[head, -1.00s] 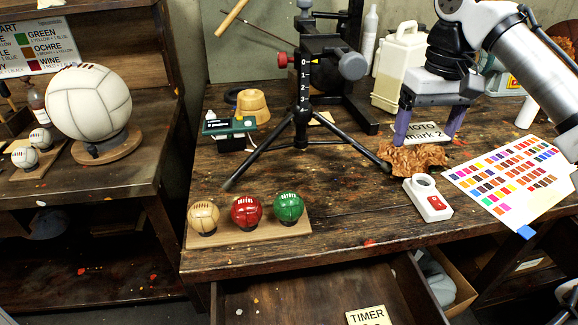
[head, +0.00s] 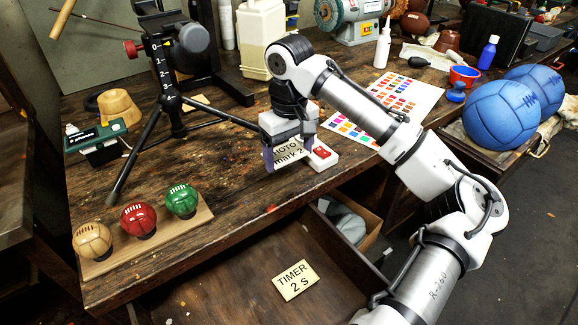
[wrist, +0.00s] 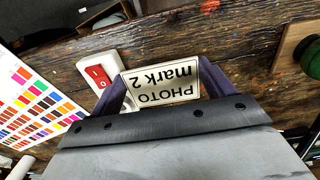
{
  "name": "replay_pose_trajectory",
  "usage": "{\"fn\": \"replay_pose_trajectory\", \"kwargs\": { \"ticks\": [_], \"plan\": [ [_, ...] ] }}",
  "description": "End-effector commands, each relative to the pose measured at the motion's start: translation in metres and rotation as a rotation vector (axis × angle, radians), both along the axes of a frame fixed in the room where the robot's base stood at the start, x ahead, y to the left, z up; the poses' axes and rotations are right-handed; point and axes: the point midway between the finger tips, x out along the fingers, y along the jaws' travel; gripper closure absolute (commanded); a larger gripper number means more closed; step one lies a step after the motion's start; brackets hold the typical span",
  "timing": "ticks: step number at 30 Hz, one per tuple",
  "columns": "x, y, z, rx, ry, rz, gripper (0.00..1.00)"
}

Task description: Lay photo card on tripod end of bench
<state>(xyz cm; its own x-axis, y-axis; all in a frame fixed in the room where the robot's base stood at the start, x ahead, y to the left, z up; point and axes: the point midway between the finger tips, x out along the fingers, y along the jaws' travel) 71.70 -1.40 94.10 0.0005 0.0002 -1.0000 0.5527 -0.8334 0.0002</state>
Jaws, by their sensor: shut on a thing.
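The photo card (head: 289,152), cream with "PHOTO mark 2", is held between the purple fingers of my gripper (head: 289,157). In the wrist view the card (wrist: 160,84) spans both fingertips and its text reads upside down. My gripper is over the front part of the wooden bench (head: 235,165), right of the black tripod (head: 168,95); the card's height above the wood is hard to tell. The tripod stands on the bench's left end, its legs spread. Bare wood shows between its front legs and my gripper.
A white box with a red switch (head: 322,153) is close beside my gripper, partly hidden. Three small balls stand on a wooden board (head: 200,222) at the front left. A colour chart (head: 405,98) lies to the right. An open drawer holds a "TIMER 2 s" card (head: 295,281).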

Motion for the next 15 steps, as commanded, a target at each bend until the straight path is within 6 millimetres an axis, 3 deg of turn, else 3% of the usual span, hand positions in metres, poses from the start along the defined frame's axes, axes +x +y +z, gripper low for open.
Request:
{"fn": "replay_pose_trajectory", "kwargs": {
  "ticks": [9, 15],
  "plan": [
    [0.000, 0.000, -0.039, 0.000, 0.002, 0.001, 0.41],
    [0.000, 0.000, -0.046, 0.001, 0.001, 0.001, 0.41]
  ]
}}
